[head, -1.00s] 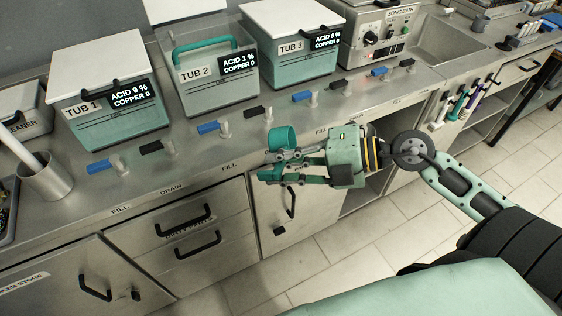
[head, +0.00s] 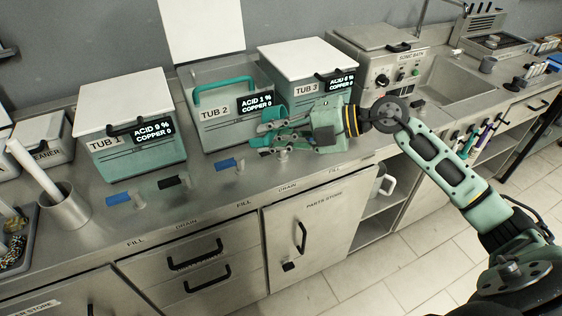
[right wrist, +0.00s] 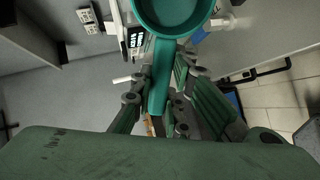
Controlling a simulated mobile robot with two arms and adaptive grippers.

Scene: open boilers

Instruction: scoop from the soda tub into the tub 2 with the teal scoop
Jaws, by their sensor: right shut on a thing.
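My right gripper (head: 268,140) is shut on the teal scoop's handle, in front of tub 2's lower right corner and tub 3. The teal scoop (head: 273,113) shows its round cup beyond the fingers; in the right wrist view the cup (right wrist: 172,12) and handle (right wrist: 160,75) are seen close up. No tub marked soda is readable. My left gripper is not in view.
Closed tub 1 (head: 128,163) stands left and closed tub 3 (head: 300,72) right of tub 2. Blue and black valve handles (head: 172,182) line the counter's front. A metal cup (head: 66,212) is at left; the sonic bath (head: 375,65) and sink are at right.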

